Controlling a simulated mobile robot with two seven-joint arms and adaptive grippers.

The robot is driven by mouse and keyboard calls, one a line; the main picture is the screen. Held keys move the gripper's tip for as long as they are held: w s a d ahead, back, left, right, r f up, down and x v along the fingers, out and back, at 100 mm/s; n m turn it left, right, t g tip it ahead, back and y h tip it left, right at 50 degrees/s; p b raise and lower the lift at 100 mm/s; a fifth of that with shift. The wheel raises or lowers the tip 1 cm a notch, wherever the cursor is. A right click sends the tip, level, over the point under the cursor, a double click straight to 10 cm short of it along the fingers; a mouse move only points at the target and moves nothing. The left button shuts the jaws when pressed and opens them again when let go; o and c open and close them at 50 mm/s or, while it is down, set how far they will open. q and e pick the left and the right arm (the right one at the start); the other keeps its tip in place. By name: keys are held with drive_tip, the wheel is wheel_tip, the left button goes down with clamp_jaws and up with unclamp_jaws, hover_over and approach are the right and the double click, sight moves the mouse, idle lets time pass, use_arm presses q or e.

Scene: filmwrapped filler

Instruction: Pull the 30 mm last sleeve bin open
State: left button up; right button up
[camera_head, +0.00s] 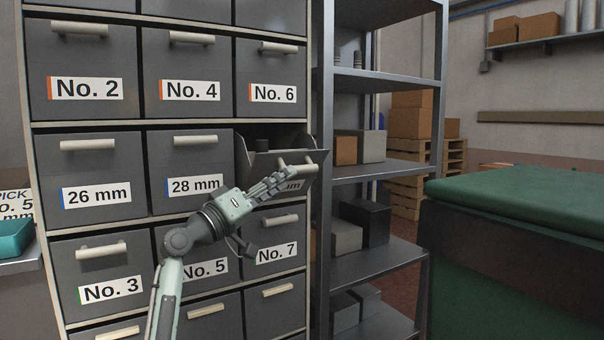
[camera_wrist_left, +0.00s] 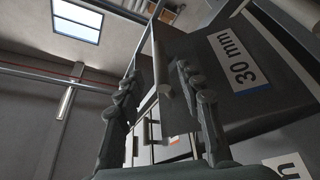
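The 30 mm bin (camera_head: 301,158) is in the right column of the cabinet's middle row. It stands out from the front, tilted forward, with its open top showing. In the left wrist view its label (camera_wrist_left: 238,58) reads 30 mm. Its pale bar handle (camera_head: 297,168) is on the upper front. My left gripper (camera_head: 282,183) is just below and in front of the handle, covering much of the label. In the wrist view the gripper (camera_wrist_left: 158,85) has its fingers apart, with a bar-like piece between them. I cannot tell whether they touch it. My right gripper is out of view.
A metal shelf rack (camera_head: 385,82) stands close on the right. A green-topped bench or container (camera_head: 530,195) is at the front right.

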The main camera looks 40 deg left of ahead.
sight(302, 170)
use_arm(q)
drive_tip(key=p+x, duration=0.1)
drive_tip(key=x, duration=0.6)
drive_tip(key=shift+d+f, duration=0.1)
drive_tip(key=shift+f, duration=0.1)
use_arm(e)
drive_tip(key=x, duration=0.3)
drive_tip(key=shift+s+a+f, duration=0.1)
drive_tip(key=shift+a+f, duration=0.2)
use_arm(q)
clamp_jaws()
